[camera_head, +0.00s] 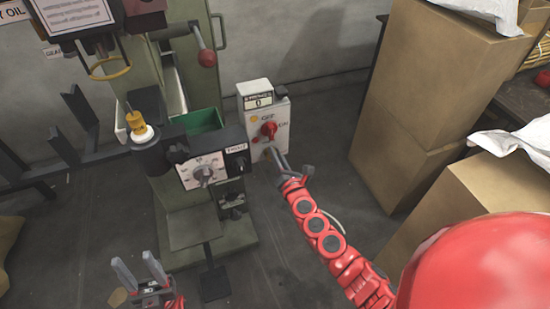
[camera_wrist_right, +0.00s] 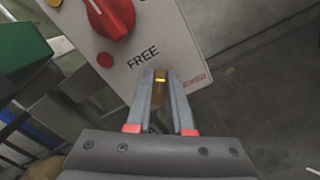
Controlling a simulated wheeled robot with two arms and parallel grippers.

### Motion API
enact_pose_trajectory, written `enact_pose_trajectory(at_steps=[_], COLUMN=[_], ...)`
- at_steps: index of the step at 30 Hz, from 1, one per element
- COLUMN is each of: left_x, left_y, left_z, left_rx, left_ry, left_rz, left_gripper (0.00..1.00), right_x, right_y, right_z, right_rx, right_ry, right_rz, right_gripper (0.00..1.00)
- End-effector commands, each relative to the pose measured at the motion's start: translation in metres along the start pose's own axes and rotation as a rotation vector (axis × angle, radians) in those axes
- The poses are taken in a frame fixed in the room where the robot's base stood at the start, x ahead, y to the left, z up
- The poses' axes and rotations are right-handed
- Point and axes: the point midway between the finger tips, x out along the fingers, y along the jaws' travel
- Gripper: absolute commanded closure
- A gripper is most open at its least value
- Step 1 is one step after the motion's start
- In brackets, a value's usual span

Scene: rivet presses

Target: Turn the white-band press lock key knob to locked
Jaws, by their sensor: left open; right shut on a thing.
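The press (camera_head: 190,90) is green, with a white ring (camera_head: 142,133) on its yellow tool at the left. A white control box (camera_head: 262,108) with a red switch knob (camera_head: 268,130) is at its right. In the right wrist view, the brass-coloured lock key knob (camera_wrist_right: 160,77) sits low on the box panel, between a black FREE label (camera_wrist_right: 143,57) and a partly hidden red label (camera_wrist_right: 196,80). My right gripper (camera_wrist_right: 160,88) is shut on the key knob, whose exact angle is hard to tell. My left gripper (camera_head: 140,270) is open and empty, low at the left.
A second box with a grey dial (camera_head: 203,173) is on the press front, left of my right gripper. A green bin (camera_head: 198,120) is behind it. Large cardboard boxes (camera_head: 425,75) stand at the right. Grey floor (camera_head: 320,140) is free between the boxes and the press.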

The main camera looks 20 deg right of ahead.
Motion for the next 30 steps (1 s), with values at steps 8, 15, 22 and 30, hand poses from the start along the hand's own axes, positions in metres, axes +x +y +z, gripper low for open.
enact_pose_trajectory(at_steps=[8, 15, 22, 30], left_x=[-0.015, -0.022, -0.026, -0.028], left_y=[0.001, 0.001, 0.001, 0.001], left_z=[0.003, 0.004, 0.004, 0.005], left_rx=[0.0, 0.0, 0.0, 0.0], left_ry=[0.0, 0.0, 0.0, 0.0], left_rz=[0.0, 0.0, 0.0, 0.0], left_gripper=[0.5, 0.5, 0.5, 0.5], right_x=[0.0, 0.0, 0.0, 0.0], right_y=[-0.007, -0.01, -0.012, -0.014], right_z=[-0.002, -0.003, -0.004, -0.006], right_rx=[0.265, 0.491, 0.693, 0.862], right_ry=[-0.002, -0.001, -0.001, -0.003], right_rz=[-0.002, 0.0, 0.0, -0.002], right_gripper=[1.0, 1.0, 1.0, 1.0])
